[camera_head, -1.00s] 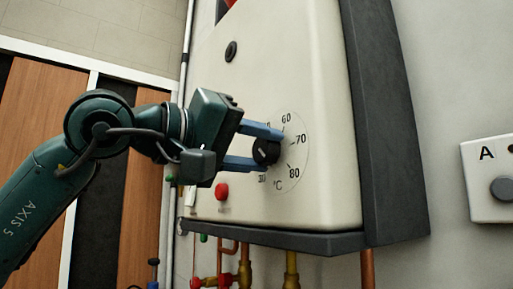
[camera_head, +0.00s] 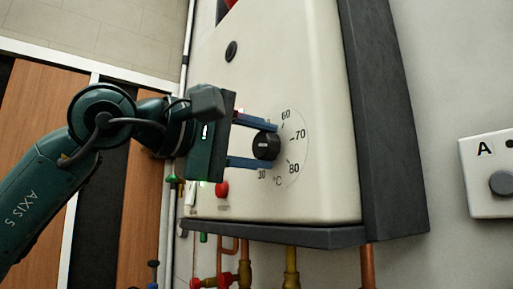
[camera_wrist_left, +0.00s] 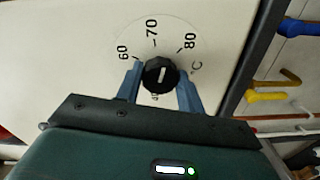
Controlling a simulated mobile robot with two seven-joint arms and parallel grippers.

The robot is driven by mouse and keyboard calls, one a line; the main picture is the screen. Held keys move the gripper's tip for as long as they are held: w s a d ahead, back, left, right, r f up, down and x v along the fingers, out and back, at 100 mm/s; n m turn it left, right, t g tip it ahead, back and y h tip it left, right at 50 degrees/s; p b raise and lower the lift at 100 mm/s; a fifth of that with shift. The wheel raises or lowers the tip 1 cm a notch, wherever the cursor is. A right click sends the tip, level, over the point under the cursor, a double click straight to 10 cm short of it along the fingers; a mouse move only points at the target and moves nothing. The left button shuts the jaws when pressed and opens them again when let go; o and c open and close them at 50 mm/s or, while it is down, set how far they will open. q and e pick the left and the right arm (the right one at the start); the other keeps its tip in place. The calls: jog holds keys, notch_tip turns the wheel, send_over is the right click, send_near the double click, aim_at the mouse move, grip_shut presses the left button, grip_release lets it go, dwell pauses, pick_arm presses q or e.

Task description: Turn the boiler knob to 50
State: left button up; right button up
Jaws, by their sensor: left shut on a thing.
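The boiler knob (camera_head: 266,146) is a round black knob with a white mark, on the boiler's pale front. My left gripper (camera_head: 272,145) is shut on it, one finger above and one below. In the left wrist view the knob (camera_wrist_left: 160,74) sits between the blue fingers (camera_wrist_left: 160,84). The dial (camera_head: 297,138) shows 60, 70 and 80 to the knob's right and 30 below. The white mark lies about level in the head view; I cannot tell its exact reading. Figures on the left are mostly hidden by fingers and knob. My right gripper is not in view.
The boiler (camera_head: 300,60) has a red button (camera_head: 221,189) below left of the dial and a small black round fitting (camera_head: 231,51) above. Pipes and valves (camera_head: 245,272) run beneath. A white panel marked A (camera_head: 485,200) is on the right wall.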

pick_arm(q)
jog(key=shift+n, duration=1)
jog(key=n+b, duration=0.1)
jog(key=n, duration=0.1)
jog(key=shift+n, duration=0.3)
jog(key=n+b, duration=0.1)
jog(key=n, duration=0.1)
jog(key=shift+n, duration=0.4)
jog(key=n, duration=0.2)
jog(key=shift+n+b, duration=0.3)
jog(key=shift+b, duration=0.05)
jog(key=n, duration=0.2)
jog(key=shift+n+b, duration=0.7)
jog(key=shift+n, duration=0.6)
jog(key=shift+n+b, duration=0.3)
jog(key=shift+n, duration=0.6)
jog(key=n+b, duration=0.1)
jog(key=n, duration=0.1)
jog(key=shift+n, duration=0.4)
jog(key=n+b, duration=0.1)
jog(key=n, duration=0.4)
jog(key=shift+b, duration=0.35)
jog(key=shift+n, duration=0.9)
jog(key=shift+w, duration=0.1)
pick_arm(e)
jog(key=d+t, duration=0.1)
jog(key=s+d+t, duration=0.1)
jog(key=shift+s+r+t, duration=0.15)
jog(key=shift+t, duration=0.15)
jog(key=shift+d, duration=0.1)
